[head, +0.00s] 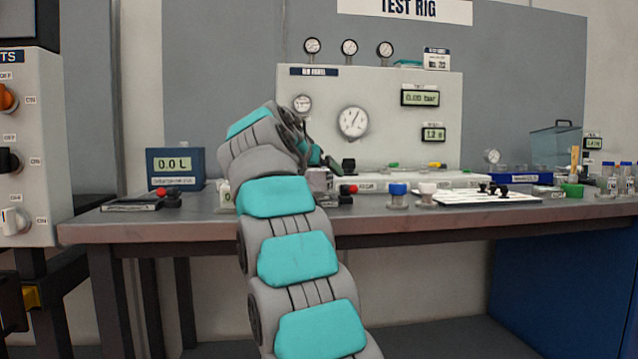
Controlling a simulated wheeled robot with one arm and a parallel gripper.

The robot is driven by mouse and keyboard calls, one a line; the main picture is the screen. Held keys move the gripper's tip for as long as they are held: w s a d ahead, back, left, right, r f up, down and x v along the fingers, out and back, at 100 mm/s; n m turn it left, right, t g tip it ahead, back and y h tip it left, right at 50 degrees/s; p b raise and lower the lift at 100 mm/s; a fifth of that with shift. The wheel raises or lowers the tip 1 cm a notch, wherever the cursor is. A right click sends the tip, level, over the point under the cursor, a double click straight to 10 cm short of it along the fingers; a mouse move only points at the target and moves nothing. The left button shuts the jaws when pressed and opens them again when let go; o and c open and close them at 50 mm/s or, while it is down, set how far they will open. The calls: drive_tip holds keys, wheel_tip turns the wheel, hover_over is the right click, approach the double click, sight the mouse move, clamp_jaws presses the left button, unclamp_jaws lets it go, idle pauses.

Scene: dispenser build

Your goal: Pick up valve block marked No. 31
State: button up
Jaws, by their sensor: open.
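My arm reaches over the bench, and its end bends down behind my own wrist. My gripper (322,160) shows only in part, dark and teal, above a small grey block (320,181) on the bench; I take it as open. The grey block may be a valve block, but no number can be read on it, and whether the gripper touches it cannot be told. A dark fitting with a red knob (348,189) sits just right of it. A white box with a blue-topped number label (436,59) stands on the panel; its number is too small to read surely.
The grey bench (400,225) carries a blue display box (175,167), a blue-capped jar (398,195), a white-capped jar (427,194), a white board (470,196) and a blue tray (515,176). The gauge panel (450,120) stands behind. A switch cabinet (35,150) is at left.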

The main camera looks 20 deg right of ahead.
drive_tip(key=shift+c, duration=0.4)
clamp_jaws()
idle(0.4)
